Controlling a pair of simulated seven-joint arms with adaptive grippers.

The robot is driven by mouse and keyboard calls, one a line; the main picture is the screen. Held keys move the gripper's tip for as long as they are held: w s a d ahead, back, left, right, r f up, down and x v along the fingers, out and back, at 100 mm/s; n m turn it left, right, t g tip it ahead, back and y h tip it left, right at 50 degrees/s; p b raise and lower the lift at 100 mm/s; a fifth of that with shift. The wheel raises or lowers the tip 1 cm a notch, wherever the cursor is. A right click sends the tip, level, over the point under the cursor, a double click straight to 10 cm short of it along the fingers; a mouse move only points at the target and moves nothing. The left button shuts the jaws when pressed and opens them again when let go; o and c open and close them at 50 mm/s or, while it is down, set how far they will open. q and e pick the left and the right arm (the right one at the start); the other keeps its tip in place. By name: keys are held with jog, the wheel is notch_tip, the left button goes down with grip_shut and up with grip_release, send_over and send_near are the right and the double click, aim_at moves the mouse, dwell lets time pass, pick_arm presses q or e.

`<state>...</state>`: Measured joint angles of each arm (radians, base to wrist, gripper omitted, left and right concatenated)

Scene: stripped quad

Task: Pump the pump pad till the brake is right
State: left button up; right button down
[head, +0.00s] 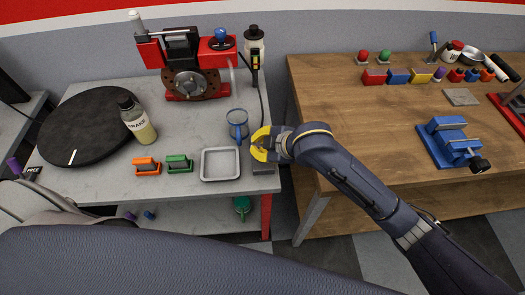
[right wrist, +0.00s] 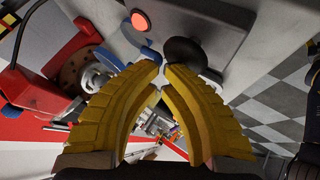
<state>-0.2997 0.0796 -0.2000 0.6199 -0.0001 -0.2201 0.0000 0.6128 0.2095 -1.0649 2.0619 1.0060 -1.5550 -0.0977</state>
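The red brake assembly (head: 190,82), with a round disc and blue-topped knob, stands at the back of the grey table. A hose hangs at its right, beside a small black-capped reservoir (head: 254,45). My right gripper (head: 258,145) has yellow fingers brought together, with nothing seen between them, above a small dark block (head: 263,168) at the table's right edge. I cannot tell whether they touch it. In the right wrist view the fingertips (right wrist: 163,72) nearly meet, near a dark round pad (right wrist: 185,50) and a red round button (right wrist: 140,20). My left gripper is not in view.
A brake fluid bottle (head: 137,118) stands at left. The wooden bench (head: 350,120) holds a blue vise (head: 452,142).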

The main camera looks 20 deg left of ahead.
jog(key=shift+f, duration=0.7)
dwell(0.6)
jog(key=shift+r, duration=1.5)
jog(key=shift+r, duration=2.5)
